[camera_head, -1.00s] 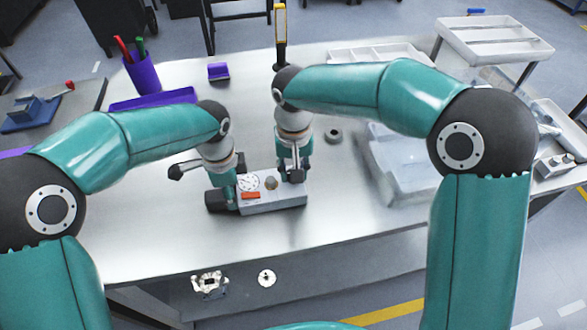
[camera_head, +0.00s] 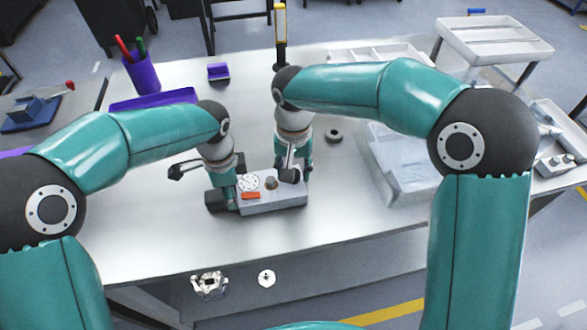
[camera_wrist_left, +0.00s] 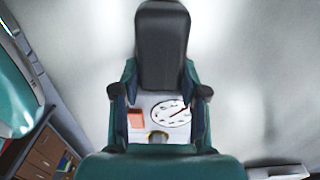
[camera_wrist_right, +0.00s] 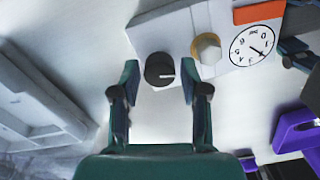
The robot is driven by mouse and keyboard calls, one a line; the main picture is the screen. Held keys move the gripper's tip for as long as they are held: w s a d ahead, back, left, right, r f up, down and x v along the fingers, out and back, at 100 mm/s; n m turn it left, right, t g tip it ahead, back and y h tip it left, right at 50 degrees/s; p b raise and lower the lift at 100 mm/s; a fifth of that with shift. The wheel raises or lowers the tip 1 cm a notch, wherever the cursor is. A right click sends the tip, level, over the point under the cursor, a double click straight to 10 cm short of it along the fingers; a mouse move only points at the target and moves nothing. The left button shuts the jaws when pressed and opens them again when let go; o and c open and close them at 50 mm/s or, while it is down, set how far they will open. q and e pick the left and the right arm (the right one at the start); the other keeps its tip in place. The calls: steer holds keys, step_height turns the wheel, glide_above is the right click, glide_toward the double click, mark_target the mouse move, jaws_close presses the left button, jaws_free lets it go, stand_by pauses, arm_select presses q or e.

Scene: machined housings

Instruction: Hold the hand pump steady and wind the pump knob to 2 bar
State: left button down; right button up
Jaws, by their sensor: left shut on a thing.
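The hand pump (camera_head: 283,201), a pale grey box with a black end (camera_wrist_left: 162,45), lies on the metal table. Its round white gauge (camera_wrist_right: 252,45) has a thin dark needle; I cannot read its value surely. An orange patch (camera_head: 250,196) and a brass-rimmed hex fitting (camera_wrist_right: 207,48) sit beside it. My left gripper (camera_head: 222,192) is shut across the pump near the black end. The black pump knob (camera_wrist_right: 160,68) with a white line is at the other end. My right gripper (camera_wrist_right: 160,92) is open, its fingers either side of the knob with gaps visible.
A dark ring (camera_head: 333,135) lies right of the right gripper. A clear bin (camera_head: 405,165) stands further right, and a white divided tray (camera_head: 375,54) behind. A purple cup (camera_head: 141,73) with pens and a purple tray (camera_head: 152,99) are back left.

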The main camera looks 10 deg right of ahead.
steer(key=shift+o, duration=0.4)
step_height(320, 180, up, 12)
stand_by(0.5)
steer(key=shift+f, duration=0.1)
stand_by(0.7)
arm_select(q)
steer(key=c, duration=0.5)
jaws_free()
steer(key=shift+c, duration=0.2)
